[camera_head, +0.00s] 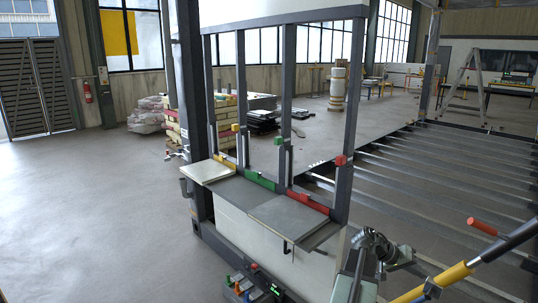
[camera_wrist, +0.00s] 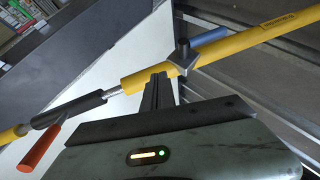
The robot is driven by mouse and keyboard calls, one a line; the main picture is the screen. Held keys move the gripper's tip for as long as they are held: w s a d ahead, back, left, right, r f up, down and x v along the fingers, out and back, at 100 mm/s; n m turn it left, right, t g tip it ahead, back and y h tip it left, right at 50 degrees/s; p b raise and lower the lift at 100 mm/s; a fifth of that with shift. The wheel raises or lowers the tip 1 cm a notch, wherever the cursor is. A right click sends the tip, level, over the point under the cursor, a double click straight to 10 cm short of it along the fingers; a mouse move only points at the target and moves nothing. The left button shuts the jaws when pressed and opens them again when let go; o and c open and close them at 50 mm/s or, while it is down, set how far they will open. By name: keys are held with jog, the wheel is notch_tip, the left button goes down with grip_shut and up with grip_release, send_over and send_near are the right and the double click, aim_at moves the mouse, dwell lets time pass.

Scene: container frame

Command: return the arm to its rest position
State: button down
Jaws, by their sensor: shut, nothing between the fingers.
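My gripper (camera_wrist: 157,92) shows in the wrist view with its dark fingers together and nothing between them. Its grey-green body with a small lit indicator fills the bottom of that view. In the head view part of my arm is at the lower right, in front of the container frame; the fingertips cannot be made out there. A yellow bar tool (camera_wrist: 240,45) with a red handle (camera_wrist: 40,147) and a blue handle crosses behind the fingers in the wrist view. Whether the fingers touch it cannot be told. The yellow bar (camera_head: 450,277) is also at the lower right of the head view.
The frame carries a ledge with a pale panel (camera_head: 207,171), a grey panel (camera_head: 290,214) and yellow, green and red blocks. A tray of coloured items (camera_head: 240,289) is at the bottom. Metal floor beams (camera_head: 440,165) lie at the right. The left floor is clear.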

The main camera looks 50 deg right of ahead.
jog(key=w+a+f+n+t+h+b, duration=0.15)
jog(key=w+a, duration=0.25)
jog(key=w, duration=0.7)
jog(key=w+a+f+n+t+b, duration=0.15)
jog(key=w+a, duration=0.25)
jog(key=w, duration=0.7)
jog(key=w+a+f+n+t+h+b, duration=0.1)
jog(key=w+a+f+n+t, duration=0.2)
jog(key=w, duration=0.9)
jog(key=w+a+f+n+t+y+b, duration=0.1)
jog(key=w+a+f+n+t+b, duration=0.15)
jog(key=w+a, duration=0.75)
jog(key=w+a+f+n+t+y+b, duration=0.1)
jog(key=w+a+f, duration=0.45)
jog(key=a, duration=0.75)
jog(key=w+a+f+n+y+b, duration=0.15)
jog(key=w+a, duration=0.35)
jog(key=a, duration=0.9)
jog(key=s+a+f+n+y, duration=0.2)
jog(key=a+y, duration=0.1)
jog(key=a, duration=0.8)
jog(key=s+a+f+n+y, duration=0.3)
jog(key=a, duration=0.8)
notch_tip(320, 180, up, 21)
jog(key=p, duration=2)
jog(key=shift+w+d+m+p, duration=0.15)
jog(key=shift+w+m+p, duration=0.15)
jog(key=shift+w+p, duration=0.1)
